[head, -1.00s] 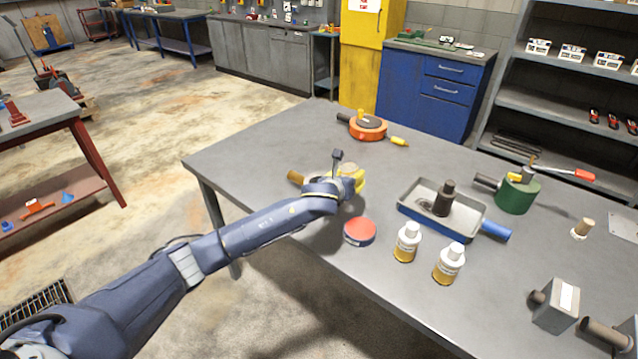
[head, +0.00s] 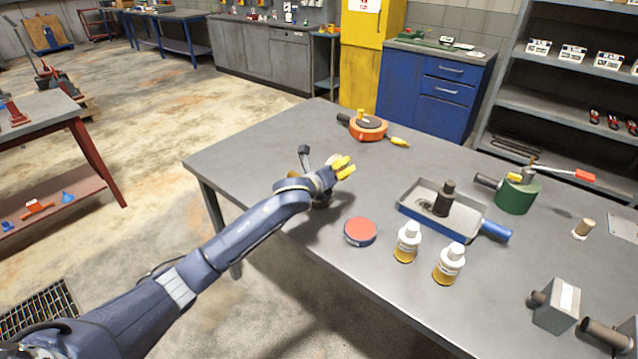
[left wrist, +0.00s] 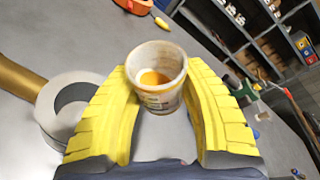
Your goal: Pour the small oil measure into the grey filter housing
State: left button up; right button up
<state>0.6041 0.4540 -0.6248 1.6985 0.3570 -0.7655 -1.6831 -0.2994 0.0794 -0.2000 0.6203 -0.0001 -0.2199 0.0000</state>
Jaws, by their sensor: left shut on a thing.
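My left gripper (head: 343,167) is above the table left of the tray, its yellow fingers pointing right. In the left wrist view the fingers are closed around the small oil measure (left wrist: 152,100), a whitish cup with amber oil inside. Its mouth faces the camera; its exact tilt is hard to tell. The cup is not clearly visible in the head view. A round grey housing (left wrist: 48,128) with an open top and a brass-brown handle (left wrist: 18,82) stands just left of the fingers in the wrist view. In the head view my arm mostly hides it. My right gripper is out of view.
A red-topped tin (head: 360,231) and two oil bottles (head: 407,243) stand near the front edge. A metal tray (head: 466,232) holds a dark bottle (head: 444,198). A green housing (head: 516,196) is to its right and an orange one (head: 368,128) at the back.

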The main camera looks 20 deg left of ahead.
pick_arm(q)
jog(key=shift+a+r+n, duration=0.1)
jog(key=shift+r+n, duration=0.15)
jog(key=shift+n, duration=0.15)
dwell(0.3)
jog(key=shift+f+n+t+h, duration=0.4)
jog(key=shift+n, duration=0.3)
dwell(0.3)
jog(key=shift+r+n+h, duration=0.3)
jog(key=shift+n, duration=0.4)
dwell(0.4)
jog(key=shift+a+f+n+t, duration=0.1)
jog(key=shift+f+n+t, duration=0.45)
jog(key=shift+n, duration=0.25)
dwell(0.9)
jog(key=shift+a+r+n+t+b, duration=0.35)
jog(key=shift+a+r+n, duration=0.15)
jog(key=shift+n, duration=0.3)
dwell(0.9)
jog(key=shift+a+r+n+t+h, duration=0.2)
jog(key=shift+a+n+t+h, duration=0.1)
jog(key=shift+n, duration=0.5)
dwell(0.9)
